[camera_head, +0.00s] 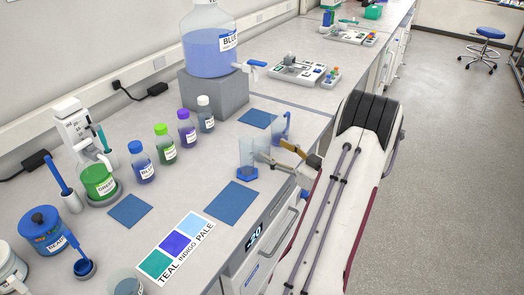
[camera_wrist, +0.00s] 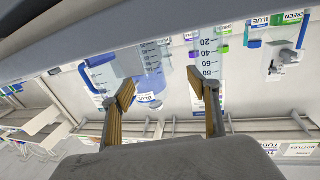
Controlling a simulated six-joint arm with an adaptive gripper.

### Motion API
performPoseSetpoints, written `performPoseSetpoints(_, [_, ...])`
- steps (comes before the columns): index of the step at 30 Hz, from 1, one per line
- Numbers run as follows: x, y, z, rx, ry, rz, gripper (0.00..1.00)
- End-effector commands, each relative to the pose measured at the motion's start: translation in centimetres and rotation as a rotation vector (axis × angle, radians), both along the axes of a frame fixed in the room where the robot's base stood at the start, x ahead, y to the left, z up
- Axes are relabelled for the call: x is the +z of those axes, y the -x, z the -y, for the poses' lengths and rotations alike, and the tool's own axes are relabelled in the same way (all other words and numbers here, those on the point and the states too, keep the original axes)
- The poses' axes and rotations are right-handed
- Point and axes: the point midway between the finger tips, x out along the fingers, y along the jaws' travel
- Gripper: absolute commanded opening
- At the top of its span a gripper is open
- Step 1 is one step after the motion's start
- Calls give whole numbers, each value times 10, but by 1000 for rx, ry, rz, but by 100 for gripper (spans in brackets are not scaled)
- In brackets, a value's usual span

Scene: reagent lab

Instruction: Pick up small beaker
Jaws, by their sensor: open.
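A clear vessel (camera_head: 250,153) with a blue base stands on the bench near its front edge in the head view; I cannot tell for sure whether it is the small beaker. My gripper (camera_head: 272,150) is open just right of it, with its fingers apart at about the vessel's height. In the wrist view my gripper (camera_wrist: 160,84) shows two spread fingers with nothing clamped between them. A clear graduated vessel (camera_wrist: 207,58) shows behind the right finger. Another clear glass (camera_head: 127,284) stands at the bottom edge of the head view, partly cut off.
A blue-liquid carboy (camera_head: 208,50) stands on a grey block (camera_head: 214,92). Several capped bottles, such as the green-capped one (camera_head: 165,145), stand in a row. Blue mats (camera_head: 235,202) and a colour card (camera_head: 178,245) lie flat. A blue-handled item (camera_head: 281,126) stands behind my gripper.

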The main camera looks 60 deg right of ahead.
Motion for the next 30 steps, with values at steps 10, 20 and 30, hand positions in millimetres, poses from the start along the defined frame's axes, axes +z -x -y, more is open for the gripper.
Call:
performPoseSetpoints(10, [-9,-29,9,2,0,0,60])
performPoseSetpoints(20, [-8,-49,14,1,0,0,60])
performPoseSetpoints(30, [-8,-49,14,0,0,0,60])
